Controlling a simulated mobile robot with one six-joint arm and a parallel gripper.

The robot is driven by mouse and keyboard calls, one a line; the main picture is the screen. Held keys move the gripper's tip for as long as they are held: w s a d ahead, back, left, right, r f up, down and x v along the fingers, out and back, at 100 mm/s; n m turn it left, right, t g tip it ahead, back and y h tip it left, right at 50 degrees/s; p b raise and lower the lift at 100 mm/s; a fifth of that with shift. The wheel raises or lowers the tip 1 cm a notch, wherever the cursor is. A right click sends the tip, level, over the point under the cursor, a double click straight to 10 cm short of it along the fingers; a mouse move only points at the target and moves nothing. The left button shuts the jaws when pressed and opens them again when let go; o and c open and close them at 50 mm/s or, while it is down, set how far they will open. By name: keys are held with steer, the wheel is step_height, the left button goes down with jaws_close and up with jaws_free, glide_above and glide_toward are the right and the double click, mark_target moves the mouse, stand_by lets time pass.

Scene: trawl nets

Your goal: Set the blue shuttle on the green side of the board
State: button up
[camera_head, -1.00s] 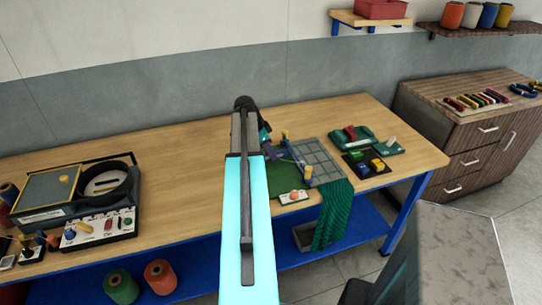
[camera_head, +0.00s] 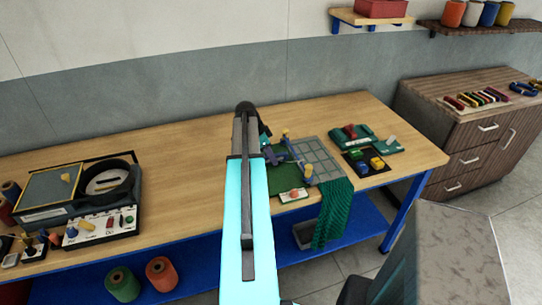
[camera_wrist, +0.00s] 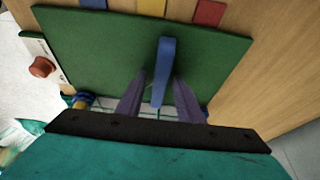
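The board lies on the workbench, with a green side (camera_head: 283,180) on the left and a grey gridded side (camera_head: 319,162) on the right. A blue bar with yellow posts stands between them. In the wrist view the green side (camera_wrist: 95,50) fills much of the picture. The blue shuttle (camera_wrist: 166,65) is over the green side, between the purple fingers of my gripper (camera_wrist: 160,80). A gap shows beside the shuttle, so the fingers look open around it. Whether it touches the board is hard to tell. In the head view my gripper (camera_head: 273,157) is over the green side.
A white card with a red knob (camera_head: 293,194) is at the board's front edge. Green netting (camera_head: 333,210) hangs off the bench. A dark tray (camera_head: 366,163) with coloured blocks sits to the right. Bare wood lies left of my arm.

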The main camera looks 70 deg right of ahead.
steer(key=shift+r, duration=0.25)
steer(key=b+v, duration=0.3)
steer(key=v, duration=0.8)
steer(key=shift+w+r, duration=0.15)
steer(key=shift+r, duration=0.2)
steer(key=shift+a+r, duration=0.15)
stand_by(0.7)
